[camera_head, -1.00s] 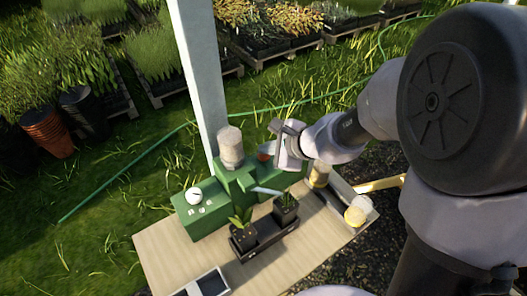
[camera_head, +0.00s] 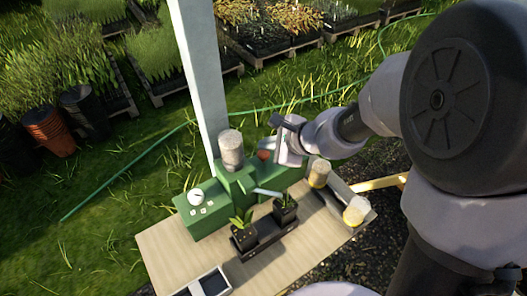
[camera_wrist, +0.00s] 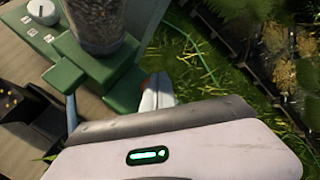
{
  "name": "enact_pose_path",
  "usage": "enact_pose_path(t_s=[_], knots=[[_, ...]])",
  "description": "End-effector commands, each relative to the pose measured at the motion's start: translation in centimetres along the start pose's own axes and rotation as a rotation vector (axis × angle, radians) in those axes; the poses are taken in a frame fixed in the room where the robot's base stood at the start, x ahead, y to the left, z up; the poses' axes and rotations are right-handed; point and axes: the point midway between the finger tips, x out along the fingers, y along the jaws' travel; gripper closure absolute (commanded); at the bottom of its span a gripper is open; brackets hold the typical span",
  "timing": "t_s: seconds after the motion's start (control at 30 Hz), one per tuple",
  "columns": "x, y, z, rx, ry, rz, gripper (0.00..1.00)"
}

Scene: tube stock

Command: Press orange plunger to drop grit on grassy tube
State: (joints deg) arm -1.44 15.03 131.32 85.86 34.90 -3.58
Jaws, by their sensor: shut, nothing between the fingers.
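The green dispenser (camera_head: 207,222) stands on a pale board, with a clear hopper of grit (camera_head: 231,152) on top. The hopper also shows in the wrist view (camera_wrist: 95,18). The orange plunger (camera_head: 264,154) shows as a small round patch on the dispenser's right part. My gripper (camera_head: 276,122) is shut and empty, above and slightly right of the plunger, apparently apart from it. A black tray (camera_head: 262,240) holds a tube with narrow upright leaves (camera_head: 285,212) near the pale spout (camera_head: 267,191) and a broader-leaved tube (camera_head: 243,238).
A white post (camera_head: 199,80) rises behind the dispenser. A dark-celled tray (camera_head: 209,284) lies at the board's front. A green hose (camera_head: 130,165) crosses the grass.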

Motion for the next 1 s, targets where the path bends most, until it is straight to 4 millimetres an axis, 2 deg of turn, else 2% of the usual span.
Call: enact_pose_path(t_s=[0.57, 1.0], knots=[[-3.6, -2.6, 2.6, -0.001, 0.0, 0.0, 1.0], [-3.5, -2.5, 2.5, 0.0, 0.0, 0.0, 1.0]])
